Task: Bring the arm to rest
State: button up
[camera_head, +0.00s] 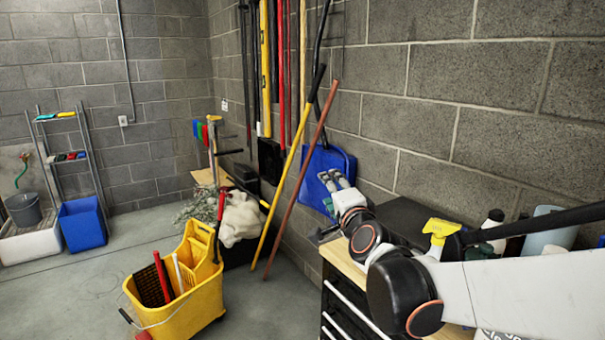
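My arm comes in from the right edge with a white link and black joints with reddish rings, and reaches over the bench. At its far end is my gripper (334,177), small and grey, in front of a blue dustpan-like thing (326,160) at the wall. Two grey parts show side by side at its end. They are too small and partly hidden to tell whether the gripper is open or shut. I see nothing clearly held in it.
A bench with drawers (345,262) stands below the arm, with a yellow-topped spray bottle (440,232) and other bottles close by. Yellow (289,165) and brown (300,170) poles lean at the wall.

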jog(key=s+d+f+n+g+h, duration=0.1)
jog(key=s+d+f+n+g, duration=0.2)
jog(key=s, duration=0.7)
jog(key=s+d+f+n+g+h, duration=0.1)
jog(key=s+d+f+n+g, duration=0.2)
jog(key=s, duration=0.8)
jog(key=s+d+f+n+g+h, duration=0.1)
jog(key=s+d+f+n+g, duration=0.3)
jog(key=s, duration=0.7)
notch_tip(320, 180, down, 5)
jog(key=d+n, duration=0.2)
jog(key=n, duration=0.1)
jog(key=shift+s+r+h+p, duration=0.2)
jog(key=shift+h+p, duration=0.1)
jog(key=shift+p, duration=0.1)
